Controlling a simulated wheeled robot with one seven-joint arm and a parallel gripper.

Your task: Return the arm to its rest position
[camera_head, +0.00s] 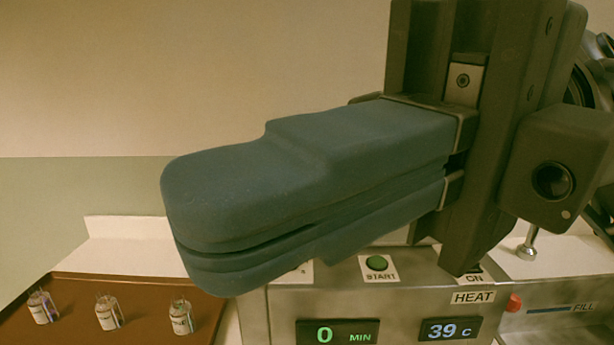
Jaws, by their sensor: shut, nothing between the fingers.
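My gripper (185,258) is large and close to the camera, raised in front of a metal machine. Its two blue-grey padded fingers lie one above the other and point left. They are closed together with only a thin dark seam between them, and nothing is held. My dark wrist and arm parts fill the upper right and run out of the right edge.
Three small glass bottles (107,313) stand apart in a row on a brown tray (85,290) at the lower left. The machine (255,318) has a green START button (376,263), displays reading 0 MIN and 39 C, and a red knob (514,302). The upper left is clear.

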